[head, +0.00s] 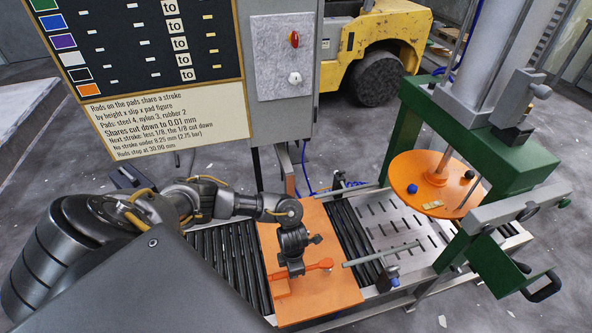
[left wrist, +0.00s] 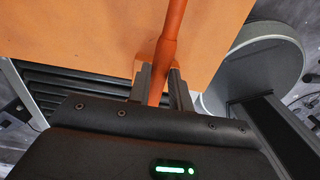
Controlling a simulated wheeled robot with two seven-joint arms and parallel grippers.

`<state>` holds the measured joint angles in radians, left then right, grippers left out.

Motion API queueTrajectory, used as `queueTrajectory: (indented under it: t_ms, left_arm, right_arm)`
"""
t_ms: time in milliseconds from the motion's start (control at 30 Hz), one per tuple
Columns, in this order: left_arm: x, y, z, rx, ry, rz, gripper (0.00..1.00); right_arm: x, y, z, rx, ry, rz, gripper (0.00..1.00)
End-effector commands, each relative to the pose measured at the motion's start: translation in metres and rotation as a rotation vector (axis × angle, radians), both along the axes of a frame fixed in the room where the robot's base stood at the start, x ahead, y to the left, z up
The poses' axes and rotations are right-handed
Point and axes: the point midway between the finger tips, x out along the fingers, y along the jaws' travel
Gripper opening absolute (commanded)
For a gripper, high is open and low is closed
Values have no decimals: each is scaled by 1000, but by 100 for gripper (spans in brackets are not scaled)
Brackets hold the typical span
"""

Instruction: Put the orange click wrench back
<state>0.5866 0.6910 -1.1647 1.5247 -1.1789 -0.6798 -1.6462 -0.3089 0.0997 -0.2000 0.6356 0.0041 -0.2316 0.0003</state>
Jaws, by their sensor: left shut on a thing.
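The orange click wrench (head: 312,268) lies low over the orange board (head: 328,222) in the head view. My left gripper (head: 292,270) is shut on it from above. In the left wrist view the wrench's orange shaft (left wrist: 173,30) runs up from between the two grey fingers of my left gripper (left wrist: 163,88). An orange block (head: 279,284) sits on the board beside the fingers, in line with the wrench. I cannot tell whether the wrench touches this block or the board. My right gripper is not in view.
The board lies across a roller conveyor (head: 346,222). To the right stands a green press frame (head: 520,155) with a round orange plate (head: 420,170). A chart board (head: 160,120) and grey cabinet (head: 270,115) stand behind.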

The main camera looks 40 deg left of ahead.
Motion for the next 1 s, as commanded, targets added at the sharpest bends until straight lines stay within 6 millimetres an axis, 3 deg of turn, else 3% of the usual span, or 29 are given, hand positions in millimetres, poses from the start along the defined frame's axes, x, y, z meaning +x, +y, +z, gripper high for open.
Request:
queueTrajectory:
  t_ms: [233, 500, 733, 767, 900, 1000]
  left_arm:
    - [1, -1, -11, -3, -2, 1, 0]
    - [1, -1, -44, -1, -1, 2, 0]
    - [1, -1, -47, -2, -2, 0, 0]
    - [0, -1, -47, -1, -1, 0, 23]
    - [0, -1, -47, -1, -1, 0, 42]
    - [0, -1, -47, -1, -2, 0, 42]
  right_arm:
    - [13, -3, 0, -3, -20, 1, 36]
    - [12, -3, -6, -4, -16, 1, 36]
    - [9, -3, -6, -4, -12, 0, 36]
    - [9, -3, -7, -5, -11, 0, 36]
    - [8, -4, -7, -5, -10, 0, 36]
    - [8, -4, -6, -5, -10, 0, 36]
